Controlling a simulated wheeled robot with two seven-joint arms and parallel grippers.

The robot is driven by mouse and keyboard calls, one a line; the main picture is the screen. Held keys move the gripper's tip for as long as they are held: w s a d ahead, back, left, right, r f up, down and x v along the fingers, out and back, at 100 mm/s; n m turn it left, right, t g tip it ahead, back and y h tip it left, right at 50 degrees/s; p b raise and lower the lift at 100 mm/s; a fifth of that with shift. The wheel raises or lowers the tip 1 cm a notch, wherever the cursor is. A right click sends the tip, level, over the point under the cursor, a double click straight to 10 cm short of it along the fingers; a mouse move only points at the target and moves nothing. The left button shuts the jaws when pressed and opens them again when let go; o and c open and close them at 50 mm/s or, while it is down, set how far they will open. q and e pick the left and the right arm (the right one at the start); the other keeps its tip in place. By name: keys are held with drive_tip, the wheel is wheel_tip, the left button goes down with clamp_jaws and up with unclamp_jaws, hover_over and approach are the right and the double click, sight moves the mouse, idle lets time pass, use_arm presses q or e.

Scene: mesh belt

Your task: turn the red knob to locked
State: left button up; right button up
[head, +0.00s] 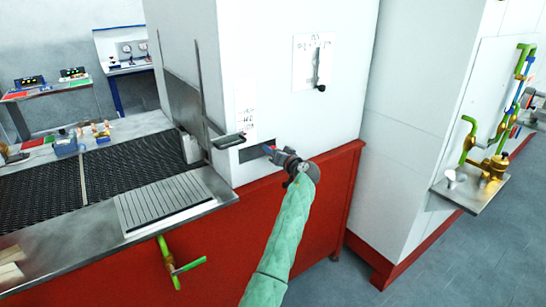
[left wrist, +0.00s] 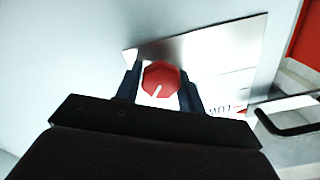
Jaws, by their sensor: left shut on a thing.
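The red knob (left wrist: 161,78) is many-sided, with a white pointer line on its face. In the left wrist view it sits between the two dark fingers of my left gripper (head: 271,151), which is shut on it. The pointer line runs towards the lower edge of that picture, tilted slightly left. A pale label plate (left wrist: 205,58) lies behind the knob, with partly hidden dark lettering at its lower right. In the head view the gripper meets the front of the white cabinet (head: 277,85), and the knob is mostly hidden there. My right gripper is not in view.
A dark handle (head: 229,140) sticks out left of my left gripper. Above is a panel with a black-knobbed lever (head: 319,87). The dark mesh belt (head: 125,165) lies left, with a green valve handle (head: 180,267) below it. Piping (head: 487,165) stands far right.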

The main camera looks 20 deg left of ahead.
use_arm(q)
drive_tip(key=m+b, duration=0.1)
drive_tip(key=m, duration=0.2)
drive_tip(key=shift+m, duration=3.3)
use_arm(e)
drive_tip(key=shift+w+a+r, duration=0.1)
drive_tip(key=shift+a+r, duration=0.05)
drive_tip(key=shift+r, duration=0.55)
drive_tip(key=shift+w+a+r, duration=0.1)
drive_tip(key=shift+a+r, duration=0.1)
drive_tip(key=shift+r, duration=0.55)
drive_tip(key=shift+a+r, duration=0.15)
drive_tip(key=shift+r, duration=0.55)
use_arm(q)
drive_tip(key=shift+w, duration=0.1)
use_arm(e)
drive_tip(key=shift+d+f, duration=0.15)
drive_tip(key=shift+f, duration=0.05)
use_arm(q)
drive_tip(key=o, duration=1)
drive_tip(key=shift+d+f, duration=0.1)
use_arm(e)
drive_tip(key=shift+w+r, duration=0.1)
